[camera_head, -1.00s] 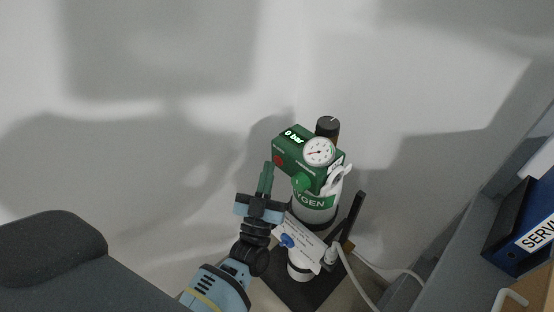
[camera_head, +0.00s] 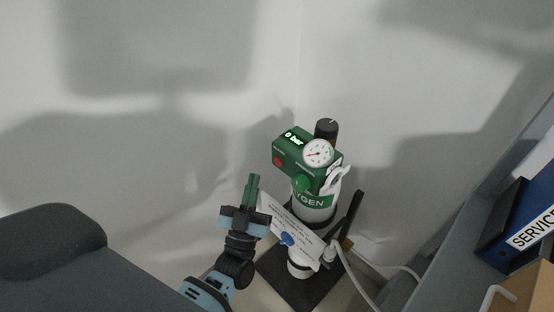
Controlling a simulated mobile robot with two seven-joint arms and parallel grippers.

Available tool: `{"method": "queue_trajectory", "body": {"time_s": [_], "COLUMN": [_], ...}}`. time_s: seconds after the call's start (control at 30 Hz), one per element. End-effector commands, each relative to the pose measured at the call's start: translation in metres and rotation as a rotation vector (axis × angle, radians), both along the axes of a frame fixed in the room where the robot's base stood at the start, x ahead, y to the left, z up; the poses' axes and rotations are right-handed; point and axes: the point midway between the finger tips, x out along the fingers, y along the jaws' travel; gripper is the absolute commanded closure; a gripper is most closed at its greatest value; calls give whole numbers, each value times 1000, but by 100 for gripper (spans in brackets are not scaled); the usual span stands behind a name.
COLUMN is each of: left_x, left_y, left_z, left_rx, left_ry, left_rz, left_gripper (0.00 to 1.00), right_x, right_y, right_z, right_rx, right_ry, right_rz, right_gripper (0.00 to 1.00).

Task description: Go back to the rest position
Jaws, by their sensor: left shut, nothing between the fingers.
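My left gripper (camera_head: 251,188) is in the lower middle of the head view, its green fingers together and empty. It is left of the oxygen cylinder (camera_head: 312,212) and apart from it. The cylinder stands upright and carries a green regulator block (camera_head: 291,150) with a "0 bar" display, a round gauge (camera_head: 318,153), a red button (camera_head: 277,161) and a green knob (camera_head: 301,183). My right gripper is not in view.
A pale hose (camera_head: 352,270) runs down from there. A blue service binder (camera_head: 522,232) is at right. Grey walls stand behind.

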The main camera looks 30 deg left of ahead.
Motion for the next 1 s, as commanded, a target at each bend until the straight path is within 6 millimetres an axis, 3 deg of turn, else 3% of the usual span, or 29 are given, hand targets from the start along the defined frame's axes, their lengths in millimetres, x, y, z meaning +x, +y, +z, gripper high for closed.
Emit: {"method": "queue_trajectory", "body": {"time_s": [0.77, 0.87, 1.0], "left_x": [-8, -20, -51], "left_y": [2, -3, -16], "left_z": [-1, -23, -68], "left_rx": [1, 6, 11], "left_ry": [3, 104, 317], "left_rz": [-2, -44, -130], "left_gripper": [100, 100, 100], "right_x": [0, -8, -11], "right_y": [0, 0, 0], "right_z": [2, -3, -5], "right_rx": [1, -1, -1], "right_ry": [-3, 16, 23], "right_rz": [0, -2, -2], "right_gripper": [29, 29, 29]}}
